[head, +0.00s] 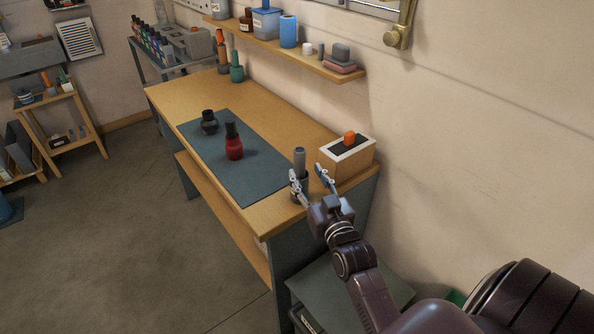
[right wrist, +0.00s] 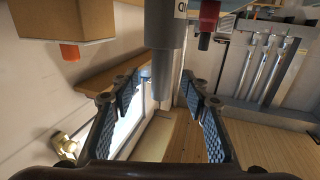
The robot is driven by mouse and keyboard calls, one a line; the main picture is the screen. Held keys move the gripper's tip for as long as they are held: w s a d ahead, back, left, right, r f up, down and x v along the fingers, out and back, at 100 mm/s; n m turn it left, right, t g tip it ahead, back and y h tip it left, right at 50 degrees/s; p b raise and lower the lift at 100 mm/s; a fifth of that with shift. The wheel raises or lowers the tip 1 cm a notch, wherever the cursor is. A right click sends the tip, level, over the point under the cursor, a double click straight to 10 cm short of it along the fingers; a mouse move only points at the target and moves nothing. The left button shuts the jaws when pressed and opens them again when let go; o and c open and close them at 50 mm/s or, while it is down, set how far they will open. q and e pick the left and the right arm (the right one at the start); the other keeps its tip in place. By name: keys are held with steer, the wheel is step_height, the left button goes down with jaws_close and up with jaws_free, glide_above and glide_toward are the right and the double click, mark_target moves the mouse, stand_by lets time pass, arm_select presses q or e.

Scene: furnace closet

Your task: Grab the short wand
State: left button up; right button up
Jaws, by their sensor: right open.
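A short grey rod, which looks like the wand (head: 299,159), stands upright at the near right end of the wooden workbench (head: 262,215). Its lower part is in a dark holder, partly hidden by my gripper. My right gripper (head: 308,182) is open, with its fingers at either side of the rod's lower part in the head view. In the right wrist view the grey rod (right wrist: 162,55) comes down from the top edge, in line with the gap between the open fingers (right wrist: 166,84). Contact cannot be told. My left gripper is not in view.
A box with a dark top and orange knob (head: 345,158) stands close right of the rod. A red bottle (head: 233,145) and a dark jar (head: 209,122) stand on the dark mat (head: 255,175). A wall shelf (head: 285,50) holds several items above the bench.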

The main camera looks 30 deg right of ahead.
mark_target(302, 167)
steer(key=p+x, duration=0.1)
steer(key=x, duration=0.4)
steer(key=shift+a, duration=0.15)
steer(key=shift+w, duration=0.15)
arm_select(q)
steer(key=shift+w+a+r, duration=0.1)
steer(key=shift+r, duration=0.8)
arm_select(e)
jaws_close()
